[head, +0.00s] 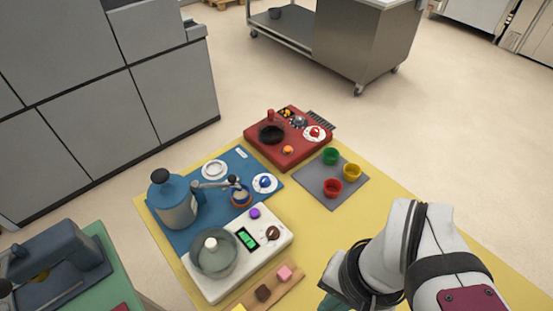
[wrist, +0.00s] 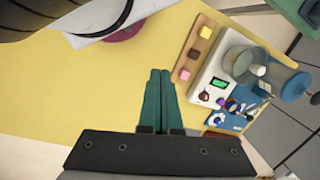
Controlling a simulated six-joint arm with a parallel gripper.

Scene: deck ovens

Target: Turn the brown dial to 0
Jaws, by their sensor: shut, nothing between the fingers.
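The brown dial (head: 272,233) sits on the white device (head: 278,252), to the right of its green-lit display (head: 247,238). Its markings are too small to read. In the wrist view the brown dial (wrist: 205,96) shows beside the display, to the right of my fingers. My gripper (wrist: 159,72) has its two teal fingers shut together, empty, over the yellow mat and apart from the dial. In the head view only a bit of my gripper (head: 328,302) shows at the bottom edge.
A purple knob (head: 255,213) and a clear bowl (head: 214,256) are on the same device. A wooden strip (head: 270,287) with coloured blocks lies in front. The yellow mat (head: 318,240) is bare to the device's right.

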